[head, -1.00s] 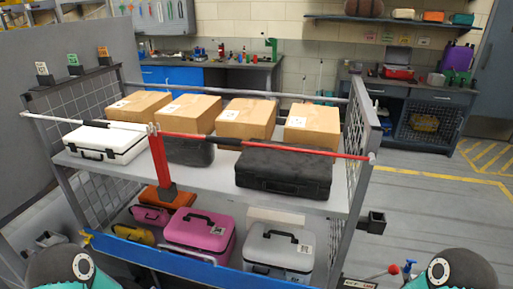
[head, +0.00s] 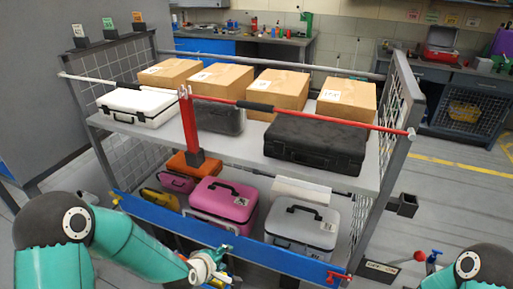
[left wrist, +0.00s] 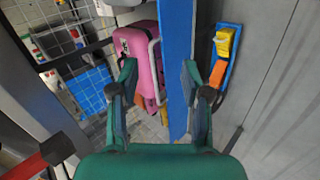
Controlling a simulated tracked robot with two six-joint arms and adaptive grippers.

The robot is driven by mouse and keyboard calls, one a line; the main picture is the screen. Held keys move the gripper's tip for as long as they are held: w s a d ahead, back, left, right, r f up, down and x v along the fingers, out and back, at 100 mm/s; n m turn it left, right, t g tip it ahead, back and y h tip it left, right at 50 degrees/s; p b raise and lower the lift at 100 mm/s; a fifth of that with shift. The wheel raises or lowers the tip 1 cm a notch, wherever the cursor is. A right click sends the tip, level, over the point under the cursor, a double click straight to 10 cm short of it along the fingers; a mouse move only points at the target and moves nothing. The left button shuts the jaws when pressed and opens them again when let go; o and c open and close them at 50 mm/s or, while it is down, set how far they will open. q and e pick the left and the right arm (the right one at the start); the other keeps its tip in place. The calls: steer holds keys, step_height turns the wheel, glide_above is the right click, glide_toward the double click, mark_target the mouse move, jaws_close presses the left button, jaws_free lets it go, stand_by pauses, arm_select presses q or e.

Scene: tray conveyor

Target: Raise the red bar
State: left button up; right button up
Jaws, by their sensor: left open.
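The red bar (head: 335,120) runs level across the front of the upper shelf, from a red post (head: 189,125) at its left to the cart's right side. It has a black sleeve (head: 255,106) on it. My left gripper (head: 212,270) is low in front of the cart, beside the blue bar (head: 225,245) and well below the red bar. In the left wrist view my open left gripper (left wrist: 160,75) has its fingers apart, with the blue bar (left wrist: 178,50) showing between them in the picture; contact cannot be told. My right gripper is not in view.
A white bar (head: 100,81) extends left from the post. The upper shelf holds several cardboard boxes (head: 220,86), a white case (head: 138,105) and black cases (head: 318,146). Below are pink (head: 222,205) and grey cases (head: 303,226). A mesh panel (head: 400,95) closes the right side.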

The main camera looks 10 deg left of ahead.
mark_target(255, 104)
arm_select(q)
steer(key=w+r+n+t+b, duration=0.1)
steer(key=w+r+t+b, duration=0.25)
steer(key=r, duration=0.85)
steer(key=w+r+n+t+b, duration=0.25)
steer(key=w+r+t, duration=0.25)
steer(key=r, duration=0.7)
steer(key=s+d+r+m+t+h+b, duration=0.1)
steer(key=s+d+r+b, duration=0.1)
steer(key=r, duration=0.4)
steer(key=s+d+r+m+t+h+b, duration=0.1)
steer(key=s+r+t+b, duration=0.1)
steer(key=r, duration=0.3)
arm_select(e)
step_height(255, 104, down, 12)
arm_select(q)
steer(key=shift+g, duration=0.25)
steer(key=p+x, duration=0.4)
steer(key=x, duration=1.2)
steer(key=shift+w+r+p, duration=0.2)
steer(key=shift+w+p, duration=0.05)
steer(key=shift+p, duration=0.15)
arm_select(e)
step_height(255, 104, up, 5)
arm_select(q)
steer(key=shift+d, duration=0.1)
jaws_close()
